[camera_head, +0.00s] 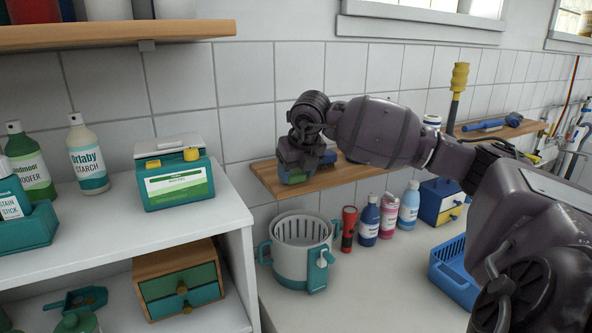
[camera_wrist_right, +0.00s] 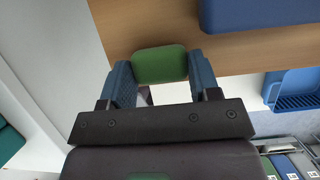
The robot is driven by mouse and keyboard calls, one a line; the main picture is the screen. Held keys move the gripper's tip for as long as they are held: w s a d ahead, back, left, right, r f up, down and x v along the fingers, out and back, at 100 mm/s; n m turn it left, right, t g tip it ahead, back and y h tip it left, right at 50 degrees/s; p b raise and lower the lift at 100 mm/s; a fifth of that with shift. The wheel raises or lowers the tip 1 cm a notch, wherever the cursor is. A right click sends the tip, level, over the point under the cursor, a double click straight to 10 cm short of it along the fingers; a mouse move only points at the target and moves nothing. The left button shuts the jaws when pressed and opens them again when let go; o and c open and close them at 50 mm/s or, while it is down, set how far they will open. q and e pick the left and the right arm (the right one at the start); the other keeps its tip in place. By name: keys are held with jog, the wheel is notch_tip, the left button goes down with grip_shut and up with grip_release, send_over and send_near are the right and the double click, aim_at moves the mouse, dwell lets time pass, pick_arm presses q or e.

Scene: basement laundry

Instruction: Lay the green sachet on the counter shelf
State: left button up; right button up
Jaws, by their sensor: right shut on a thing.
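My right gripper (camera_head: 294,172) is at the left part of the wooden shelf (camera_head: 345,173) that hangs above the counter. It is shut on the green sachet (camera_head: 296,178), which is mostly hidden by the gripper in the head view. In the right wrist view the green sachet (camera_wrist_right: 160,64) sits between the two blue fingers of the gripper (camera_wrist_right: 161,78), with the wooden shelf (camera_wrist_right: 135,27) behind it. I cannot tell whether the sachet touches the shelf. My left gripper is not in view.
A blue item (camera_head: 328,157) lies on the shelf close to the right of the gripper; it also shows in the right wrist view (camera_wrist_right: 262,13). Below stand a grey-white bucket (camera_head: 290,262), a red flashlight (camera_head: 348,229), several bottles (camera_head: 388,216) and a blue basket (camera_head: 455,275).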

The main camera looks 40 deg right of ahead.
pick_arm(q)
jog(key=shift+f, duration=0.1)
pick_arm(e)
jog(key=shift+f, duration=0.15)
jog(key=o, duration=0.9)
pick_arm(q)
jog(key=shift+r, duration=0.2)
pick_arm(e)
jog(key=shift+r, duration=0.3)
pick_arm(q)
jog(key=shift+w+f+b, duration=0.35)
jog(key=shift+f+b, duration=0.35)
jog(key=shift+b, duration=0.45)
pick_arm(e)
jog(key=v, duration=1.1)
jog(key=shift+r, duration=0.4)
jog(key=shift+s, duration=0.15)
